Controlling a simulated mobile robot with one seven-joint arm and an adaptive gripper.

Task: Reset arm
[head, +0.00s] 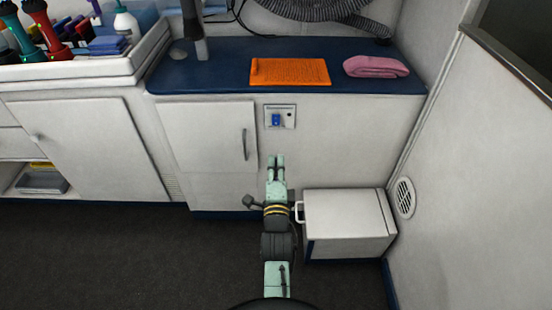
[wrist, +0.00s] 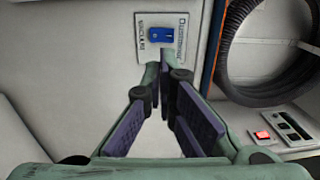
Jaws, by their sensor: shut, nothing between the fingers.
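My gripper (head: 276,160) is pale green. In the head view it points away from me toward the white cabinet front, below a wall plate with a blue switch (head: 276,119). In the wrist view my gripper (wrist: 163,75) has its dark purple finger pads meeting at the tips, shut and empty. There the tips overlap the lower edge of the plate with the blue switch (wrist: 161,35). I cannot tell whether they touch it.
A white box with a handle (head: 345,215) stands on the floor right of my arm. A cabinet door (head: 205,135) is on the left. Dark floor (head: 130,255) lies clear at left.

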